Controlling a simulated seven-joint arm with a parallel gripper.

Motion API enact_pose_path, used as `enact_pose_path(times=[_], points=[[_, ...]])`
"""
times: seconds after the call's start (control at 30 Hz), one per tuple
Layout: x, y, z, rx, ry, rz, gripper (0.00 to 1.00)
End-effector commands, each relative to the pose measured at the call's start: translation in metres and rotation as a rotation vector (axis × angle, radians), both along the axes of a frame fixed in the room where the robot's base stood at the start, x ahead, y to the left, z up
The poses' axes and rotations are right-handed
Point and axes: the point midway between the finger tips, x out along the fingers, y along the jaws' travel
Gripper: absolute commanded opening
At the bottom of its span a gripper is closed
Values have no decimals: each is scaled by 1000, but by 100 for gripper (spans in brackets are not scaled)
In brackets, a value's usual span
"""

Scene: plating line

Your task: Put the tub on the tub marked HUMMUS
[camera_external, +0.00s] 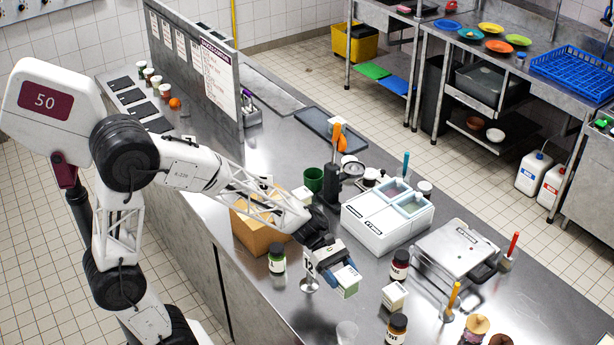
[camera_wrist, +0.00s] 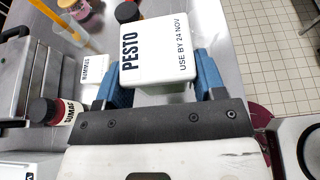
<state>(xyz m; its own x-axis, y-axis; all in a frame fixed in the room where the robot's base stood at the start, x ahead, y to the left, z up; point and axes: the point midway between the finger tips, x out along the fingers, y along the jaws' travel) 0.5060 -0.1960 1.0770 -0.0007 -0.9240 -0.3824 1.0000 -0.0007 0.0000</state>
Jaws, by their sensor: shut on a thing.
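My gripper (camera_external: 341,272) is shut on a white and green tub (camera_external: 349,291), held above the steel counter. In the wrist view the held tub's white lid (camera_wrist: 158,48) reads PESTO and USE BY 24 NOV, between the blue fingers of my gripper (camera_wrist: 160,78). A white tub marked HUMMUS (camera_wrist: 93,69) lies left of the held tub in the wrist view. In the external view a matching white tub (camera_external: 394,297) stands on the counter, right of my gripper and apart from it.
A dark-lidded sumac jar (camera_external: 399,265) stands behind the hummus tub, and another jar (camera_external: 396,329) in front. A number stand (camera_external: 309,279) and a green jar (camera_external: 276,261) are left of my gripper. A clear glass (camera_external: 347,332) is nearer the front.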

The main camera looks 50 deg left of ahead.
Motion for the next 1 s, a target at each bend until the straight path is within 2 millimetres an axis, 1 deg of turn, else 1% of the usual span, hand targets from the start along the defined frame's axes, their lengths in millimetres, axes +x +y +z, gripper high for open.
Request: enact_pose_path(times=[0.27,0.47,0.67,1.0], points=[[1,0,0,0,0,0,35],[10,-4,-1,0,0,0,35],[32,-12,-4,1,0,0,35],[76,-29,-8,0,1,-1,35]])
